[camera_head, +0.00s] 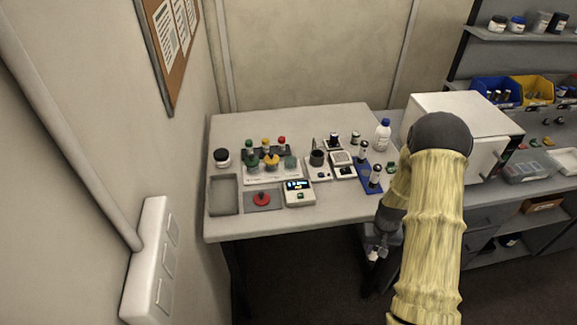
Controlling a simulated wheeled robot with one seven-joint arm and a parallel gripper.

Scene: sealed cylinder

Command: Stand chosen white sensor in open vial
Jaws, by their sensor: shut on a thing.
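My gripper (376,248) hangs low in front of the table's right front corner, below the tabletop level in the picture. It is shut on a small pale thing (373,256), which is too small and too shaded to make out; it may be the white sensor. On the table, a blue rack (367,184) holds upright small vials with dark tops and pale bodies, one at the back (363,151) and one at the front (375,176). I cannot tell which vial is open. My arm covers the area right of the rack.
The table (330,208) carries a grey tray (223,195), a red knob (262,198), a device with a lit display (299,192), several coloured-top bottles and a white bottle (382,134). A white box-like unit (462,115) stands at right. The table's front strip is clear.

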